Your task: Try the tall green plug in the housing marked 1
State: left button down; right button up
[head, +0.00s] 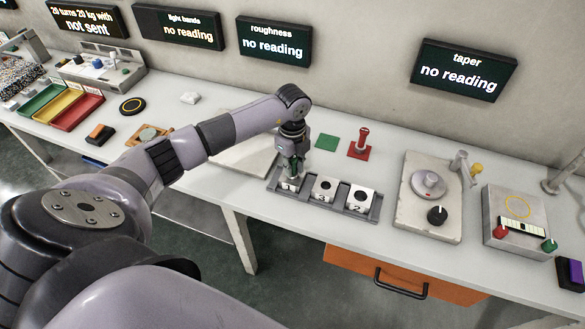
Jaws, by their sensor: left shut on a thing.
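My left gripper (292,165) points down over the leftmost housing in a grey rack (352,212). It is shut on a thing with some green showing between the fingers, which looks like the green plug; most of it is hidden. This leftmost housing (288,185) is a pale block, partly covered by the gripper, and its mark is hard to read. I cannot tell whether the plug is inside its bore. The middle housing (325,189) is marked 3 and the right housing (359,198) is marked 2; both show dark open bores. My right gripper is not in view.
An empty green square (327,141) lies behind the rack, beside a red plug (363,137) standing on a red square. A grey device with a knob (431,197) stands right of the rack. Coloured trays (76,109) are at the left. The taper display (463,71) says no reading.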

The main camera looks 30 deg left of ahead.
pick_arm(q)
jog(key=shift+r+p, duration=2.15)
jog(key=shift+r, duration=0.75)
